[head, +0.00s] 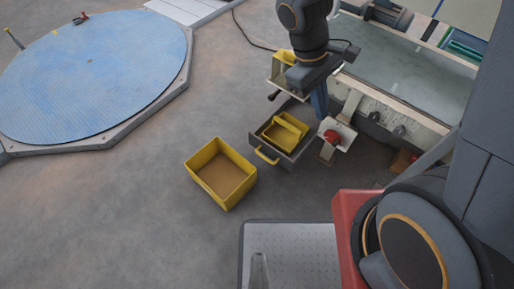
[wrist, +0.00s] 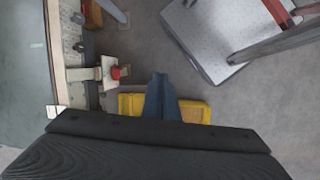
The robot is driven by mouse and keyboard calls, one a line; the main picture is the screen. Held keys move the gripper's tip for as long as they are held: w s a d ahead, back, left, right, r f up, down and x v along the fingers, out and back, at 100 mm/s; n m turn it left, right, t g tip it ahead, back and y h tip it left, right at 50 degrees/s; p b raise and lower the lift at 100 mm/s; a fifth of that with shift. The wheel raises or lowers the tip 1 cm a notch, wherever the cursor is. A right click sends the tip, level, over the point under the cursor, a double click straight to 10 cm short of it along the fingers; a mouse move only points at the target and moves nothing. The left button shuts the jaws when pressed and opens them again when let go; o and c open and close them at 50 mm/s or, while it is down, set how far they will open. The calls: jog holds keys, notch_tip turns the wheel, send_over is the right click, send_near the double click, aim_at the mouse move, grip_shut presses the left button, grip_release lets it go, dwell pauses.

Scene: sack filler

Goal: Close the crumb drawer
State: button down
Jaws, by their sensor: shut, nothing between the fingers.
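The crumb drawer (head: 258,142) is grey with a yellow handle (head: 266,156) on its front. In the head view it stands pulled out from beside the machine, with a yellow bin (head: 277,134) inside. My gripper (head: 320,114) hangs right of the drawer in that picture, its blue fingers pointing down, together and empty. I cannot tell its height or whether it touches the drawer. In the wrist view the closed fingers (wrist: 160,77) show in front of yellow parts on both sides; the drawer's handle is not clear there.
A yellow open box (head: 222,176) stands on the floor left of the drawer. A red button on a pale bracket (head: 333,136) sits close to the right of my fingers. The machine bed (head: 400,70) is beyond. A round blue platform (head: 95,75) lies far left; floor between is clear.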

jog(key=w+a+f+n+t+h+b, duration=0.1)
jog(key=w+a+f+n+t+b, duration=0.2)
jog(key=a+f+n+b, duration=0.8)
jog(key=w+a+f+n+t+h+b, duration=0.1)
jog(key=w+a+f+n+t+b, duration=0.2)
jog(key=f, duration=1.3)
jog(key=w+a+f+n+t+b, duration=0.35)
jog(key=a+f+n+b, duration=0.4)
jog(key=f, duration=0.65)
jog(key=m+b, duration=0.1)
jog(key=b, duration=0.2)
send_near(262, 143)
jog(key=shift+g, duration=0.35)
jog(key=x, duration=0.4)
jog(key=shift+w+a+f, duration=0.2)
jog(key=shift+f, duration=0.35)
jog(key=shift+w+d+r, duration=0.1)
jog(key=shift+w+d, duration=0.3)
jog(key=shift+w, duration=0.1)
